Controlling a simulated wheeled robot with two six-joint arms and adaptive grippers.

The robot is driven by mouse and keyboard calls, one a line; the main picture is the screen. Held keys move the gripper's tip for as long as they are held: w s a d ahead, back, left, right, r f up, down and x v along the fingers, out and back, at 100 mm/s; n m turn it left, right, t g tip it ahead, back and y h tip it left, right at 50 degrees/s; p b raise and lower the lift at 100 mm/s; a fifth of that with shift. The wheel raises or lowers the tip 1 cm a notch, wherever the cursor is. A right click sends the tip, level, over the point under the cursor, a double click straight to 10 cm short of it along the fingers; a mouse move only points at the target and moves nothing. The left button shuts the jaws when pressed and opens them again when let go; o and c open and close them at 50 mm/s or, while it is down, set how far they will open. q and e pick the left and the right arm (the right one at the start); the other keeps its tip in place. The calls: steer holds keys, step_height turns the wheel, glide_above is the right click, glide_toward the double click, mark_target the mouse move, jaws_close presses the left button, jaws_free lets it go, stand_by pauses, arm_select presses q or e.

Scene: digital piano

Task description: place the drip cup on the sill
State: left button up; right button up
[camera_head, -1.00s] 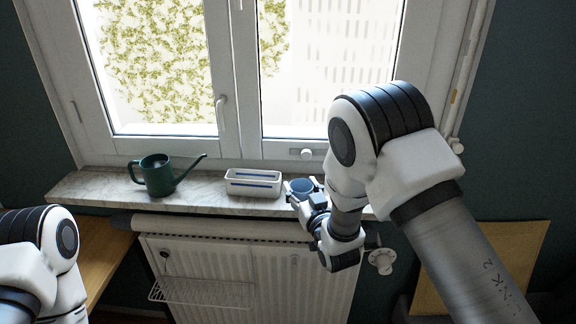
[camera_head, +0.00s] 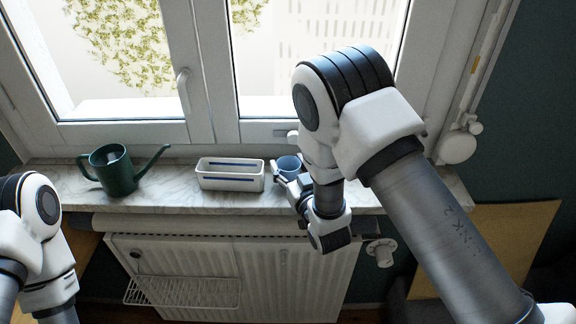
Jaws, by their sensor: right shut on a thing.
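The drip cup, a small blue cup (camera_head: 289,163), shows just right of the white box, at the back part of the marble window sill (camera_head: 180,190). My right gripper (camera_head: 283,174) is shut on the cup from its front side. The gripper and wrist hide the cup's lower part, so I cannot tell if its base touches the sill. My left arm shows at the left edge, but its gripper is out of the picture.
A white box with blue stripes (camera_head: 229,183) stands close left of the cup. A green watering can (camera_head: 118,173) stands farther left. The window frame (camera_head: 207,100) rises behind. A radiator (camera_head: 275,280) with a wire rack (camera_head: 180,294) is below. The sill's right end is free.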

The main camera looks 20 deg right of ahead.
steer(key=o, duration=0.9)
steer(key=shift+s, duration=0.15)
steer(key=shift+o, duration=0.7)
steer(key=shift+s+r, duration=0.25)
steer(key=shift+s, duration=0.15)
steer(key=shift+w+f, duration=0.15)
steer(key=shift+w, duration=0.05)
steer(key=shift+s+f, duration=0.1)
steer(key=shift+s, duration=0.05)
arm_select(q)
steer(key=shift+s+f+b, duration=0.25)
steer(key=shift+f+b, duration=0.85)
steer(key=shift+b, duration=0.15)
arm_select(e)
steer(key=s+d, duration=0.1)
steer(key=s, duration=1)
steer(key=shift+s+d+r, duration=0.15)
steer(key=shift+s+r, duration=0.05)
steer(key=shift+s, duration=0.15)
